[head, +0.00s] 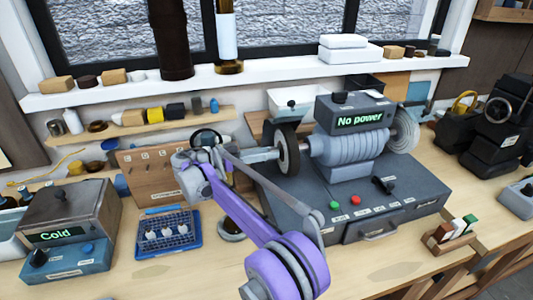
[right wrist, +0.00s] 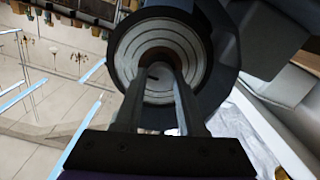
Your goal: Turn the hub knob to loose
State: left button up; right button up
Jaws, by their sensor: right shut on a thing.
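The bench machine (head: 350,148) has a dark wheel (head: 294,148) on its left side. My right gripper (head: 274,154) reaches this wheel from the left, its fingers pointing at the wheel's centre. In the right wrist view, the gripper (right wrist: 160,82) is shut on the hub knob (right wrist: 157,69) in the middle of the wheel's pale ringed face (right wrist: 132,55). The fingers cover most of the knob, so its setting cannot be read. The machine's display (head: 359,120) reads "No power". My left gripper is not in view.
A blue tray with white pieces (head: 188,242) and a box with a "Cold" display (head: 75,215) stand at the left. A small wooden holder (head: 438,242) is at the right. The front table is partly clear.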

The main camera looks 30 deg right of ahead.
grip_shut()
jog(key=shift+n, duration=0.4)
jog(key=n, duration=2.3)
jog(key=shift+f, duration=0.15)
